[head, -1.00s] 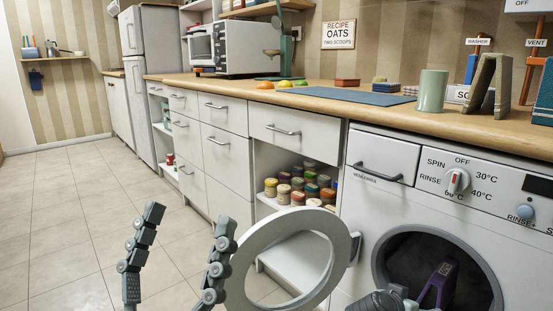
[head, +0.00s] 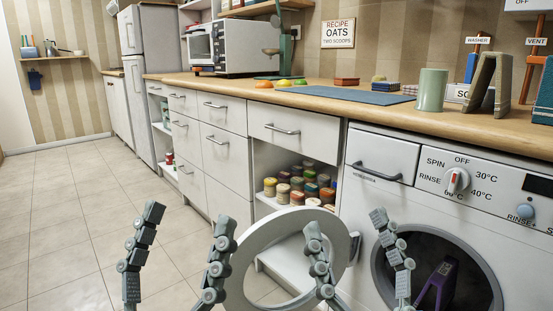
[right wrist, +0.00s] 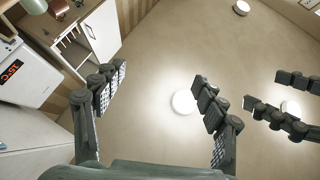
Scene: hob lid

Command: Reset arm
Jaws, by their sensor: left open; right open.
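My left gripper (head: 188,219) stands at the bottom of the head view, left of centre, fingers pointing up, spread apart and empty. My right gripper (head: 347,222) stands to its right in front of the washing machine door, fingers up, open and empty. In the right wrist view the right gripper (right wrist: 159,73) is open with only ceiling between its fingers. The left gripper (right wrist: 278,92) shows at the right edge of that view. Neither gripper visibly touches anything.
The washing machine door (head: 240,265) is open, its ring behind my grippers. A purple object (head: 436,285) is in the drum. Several jars (head: 298,185) fill an open shelf. A green cup (head: 432,90) and a blue mat (head: 345,95) are on the worktop. Floor (head: 65,205) at left is clear.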

